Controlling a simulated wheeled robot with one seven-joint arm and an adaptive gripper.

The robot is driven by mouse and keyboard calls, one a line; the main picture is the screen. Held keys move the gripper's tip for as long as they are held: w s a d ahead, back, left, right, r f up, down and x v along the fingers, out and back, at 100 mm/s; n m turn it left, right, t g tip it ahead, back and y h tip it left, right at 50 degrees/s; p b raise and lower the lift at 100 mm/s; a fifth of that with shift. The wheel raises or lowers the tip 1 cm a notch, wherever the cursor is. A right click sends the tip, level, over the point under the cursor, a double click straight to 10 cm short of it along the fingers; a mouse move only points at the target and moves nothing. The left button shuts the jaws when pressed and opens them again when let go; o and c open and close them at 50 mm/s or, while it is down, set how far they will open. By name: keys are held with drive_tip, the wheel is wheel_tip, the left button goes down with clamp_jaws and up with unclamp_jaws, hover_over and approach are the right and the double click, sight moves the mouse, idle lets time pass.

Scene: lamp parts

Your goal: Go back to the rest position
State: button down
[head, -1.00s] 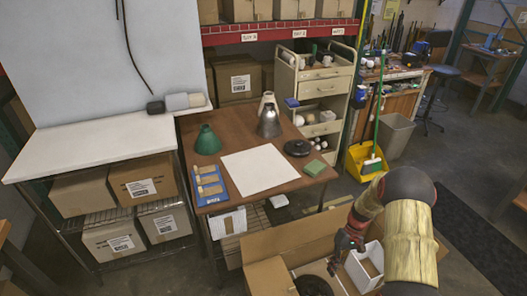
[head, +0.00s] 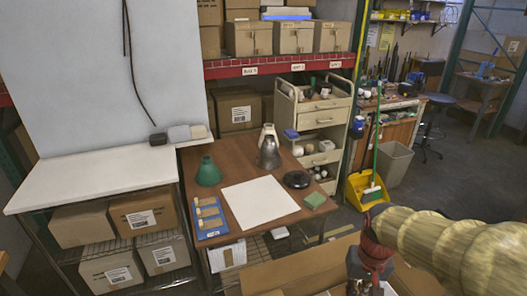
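The lamp parts rest on the brown table (head: 225,155): a green shade (head: 208,172), a silver-grey shade (head: 269,152) with a pale top, and a black round base (head: 297,179). A white sheet (head: 258,202) lies flat in the middle. My gripper (head: 366,284) is at the bottom of the head view, in front of the table and over an open cardboard box (head: 300,272). Its fingers are dark and partly cut off by the frame edge, so their opening is unclear. I see nothing clearly held.
A cream drawer cart (head: 325,115) stands behind. A yellow dustpan (head: 366,188), green broom and grey bin (head: 394,163) stand right, by free floor.

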drive_tip(key=s+a+r+n+t+p, duration=0.1)
drive_tip(key=s+a+r+t, duration=0.1)
drive_tip(key=s+r, duration=0.2)
drive_tip(key=s+a+r+t+p, duration=0.1)
drive_tip(key=s+r+t, duration=0.2)
drive_tip(key=r, duration=0.8)
drive_tip(key=shift+s+a+r+n, duration=0.25)
drive_tip(key=shift+s+a+n, duration=0.15)
drive_tip(key=shift+s, duration=0.65)
drive_tip(key=shift+d, duration=0.1)
